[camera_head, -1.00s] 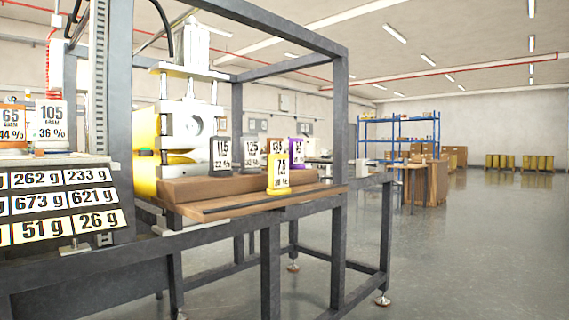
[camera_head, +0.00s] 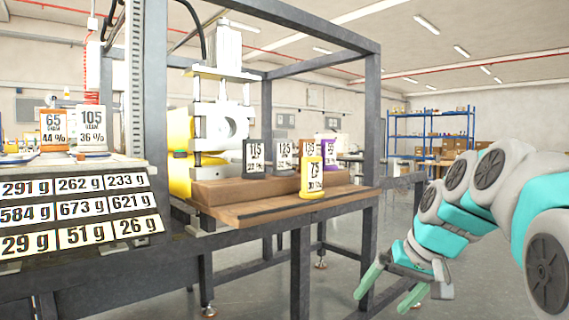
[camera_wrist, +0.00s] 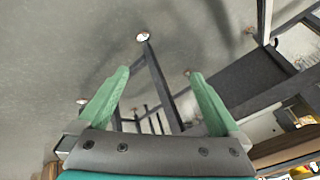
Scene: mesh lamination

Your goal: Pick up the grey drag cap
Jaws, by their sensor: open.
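Several labelled caps stand on the wooden board. A dark grey one marked 115 (camera_head: 254,157) is at the left, and a lighter grey one marked 125 (camera_head: 285,156) is just right of it. I cannot tell which is the grey drag cap. A yellow one marked 75 (camera_head: 312,178) stands in front, partly hiding an orange-topped one (camera_head: 308,148); a purple one (camera_head: 328,146) is behind. My gripper (camera_head: 381,302) is open and empty, low at the right, below the board's level and apart from the caps. In the wrist view, the gripper (camera_wrist: 159,74) shows only floor and frame legs between its fingers.
The wooden board (camera_head: 290,205) sits on a dark metal frame (camera_head: 372,110) with uprights and a top bar. A white press (camera_head: 222,110) stands behind. At left are a panel of weight labels (camera_head: 75,210) and caps marked 65 (camera_head: 54,130) and 105 (camera_head: 93,128). Floor at right is open.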

